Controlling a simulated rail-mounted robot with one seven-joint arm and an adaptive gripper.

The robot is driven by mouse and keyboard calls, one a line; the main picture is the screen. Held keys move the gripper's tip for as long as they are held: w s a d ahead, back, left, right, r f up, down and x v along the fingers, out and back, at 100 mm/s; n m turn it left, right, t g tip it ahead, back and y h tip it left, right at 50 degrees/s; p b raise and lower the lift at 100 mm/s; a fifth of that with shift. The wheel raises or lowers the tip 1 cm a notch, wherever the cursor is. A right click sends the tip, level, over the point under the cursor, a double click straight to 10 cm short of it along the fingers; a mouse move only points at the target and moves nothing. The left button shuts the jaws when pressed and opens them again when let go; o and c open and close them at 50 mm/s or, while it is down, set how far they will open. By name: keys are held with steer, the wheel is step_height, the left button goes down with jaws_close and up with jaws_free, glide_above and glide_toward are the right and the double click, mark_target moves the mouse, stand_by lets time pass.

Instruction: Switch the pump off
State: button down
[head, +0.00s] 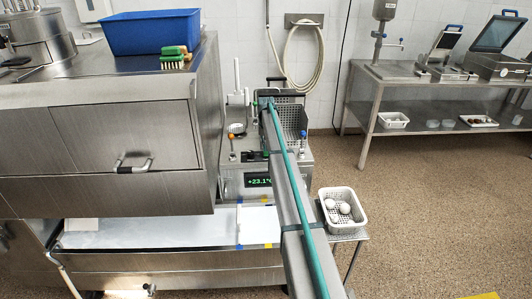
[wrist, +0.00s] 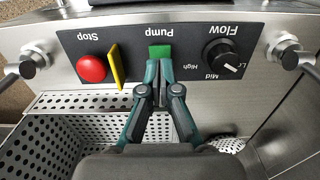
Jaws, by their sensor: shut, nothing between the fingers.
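A dark control panel (wrist: 205,62) fills the upper part of the wrist view, marked Stop, Pump and Flow. The green pump switch (wrist: 160,52) sits in its middle under the Pump label. My gripper (wrist: 159,66) is shut and empty, with its teal fingertips together just at the lower edge of the green switch. I cannot tell whether they touch it. The tips partly cover the switch's surroundings. In the head view my arm hides most of the panel and the gripper.
A red stop button (wrist: 91,68) with a yellow upright flap (wrist: 117,66) is left of the switch; the black flow knob (wrist: 222,55) is right. A perforated basket (wrist: 75,140) lies below. A white basket with eggs (head: 342,208) stands right of my arm.

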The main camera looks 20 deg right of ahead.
mark_target(266, 155)
step_height(266, 155, up, 5)
steer(key=shift+f+p, duration=0.1)
steer(key=shift+p, duration=0.8)
